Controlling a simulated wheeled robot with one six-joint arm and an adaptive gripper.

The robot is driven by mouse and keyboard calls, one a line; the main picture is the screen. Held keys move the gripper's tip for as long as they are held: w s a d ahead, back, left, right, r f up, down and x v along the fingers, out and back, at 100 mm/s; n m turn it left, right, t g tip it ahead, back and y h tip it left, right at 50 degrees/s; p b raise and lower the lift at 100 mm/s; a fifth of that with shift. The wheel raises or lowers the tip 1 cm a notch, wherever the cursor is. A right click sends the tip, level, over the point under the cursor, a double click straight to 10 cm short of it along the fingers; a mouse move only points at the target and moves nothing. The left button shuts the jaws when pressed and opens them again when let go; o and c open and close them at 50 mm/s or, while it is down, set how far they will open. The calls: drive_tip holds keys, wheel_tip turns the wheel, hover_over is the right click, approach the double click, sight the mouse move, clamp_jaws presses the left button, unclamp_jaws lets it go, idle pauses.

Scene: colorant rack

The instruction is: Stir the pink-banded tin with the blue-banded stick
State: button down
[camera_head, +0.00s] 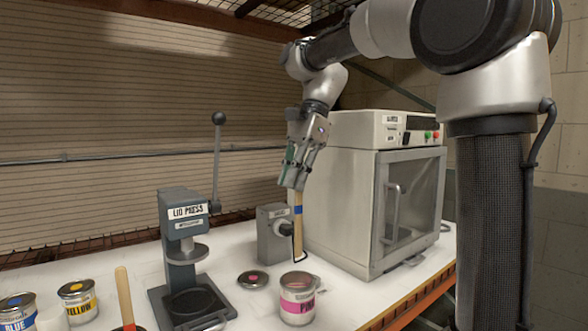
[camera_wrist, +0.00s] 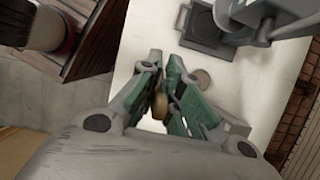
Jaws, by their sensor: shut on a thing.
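The blue-banded stick (camera_head: 298,224) hangs upright from my gripper (camera_head: 295,180), which is shut on its upper end above the bench. Its blue band shows just under the fingers. In the wrist view the stick's end (camera_wrist: 160,103) shows between the green-padded fingers (camera_wrist: 162,92). The pink-banded tin (camera_head: 298,304) stands upright at the front of the bench, its top open. The stick's lower end appears above the tin's rim in the head view, apart from it; how far behind the tin it is I cannot tell.
A lid (camera_head: 253,279) lies left of the tin. The lid press (camera_head: 184,250) stands further left, with yellow (camera_head: 77,302) and blue (camera_head: 17,312) tins and another stick (camera_head: 125,297) beyond. A small grey box (camera_head: 275,238) and a large cabinet (camera_head: 345,195) stand behind and right.

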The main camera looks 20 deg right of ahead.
wheel_tip(320, 180, down, 15)
drive_tip(key=shift+r, duration=0.2)
idle(1.1)
drive_tip(key=shift+a, duration=0.1)
